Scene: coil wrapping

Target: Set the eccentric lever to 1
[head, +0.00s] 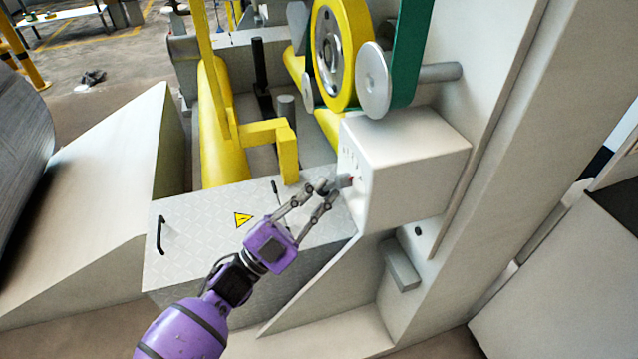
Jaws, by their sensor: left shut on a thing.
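The eccentric lever (344,182) is a small dark piece with a bit of red, on the left face of the white control box (415,165). Small marks show on that face above the lever, too small to read, so I cannot tell which position it is at. My left gripper (327,188) comes in from the lower left on the purple arm. Its fingers are closed around the lever and hide part of it. My right gripper is not in view.
A yellow wheel (354,40) and a green belt (409,50) stand above the box. Yellow bars (288,155) rise behind my gripper. A grey checkered cover plate (195,255) with a black handle lies below my arm. A large metal coil (22,150) is at far left.

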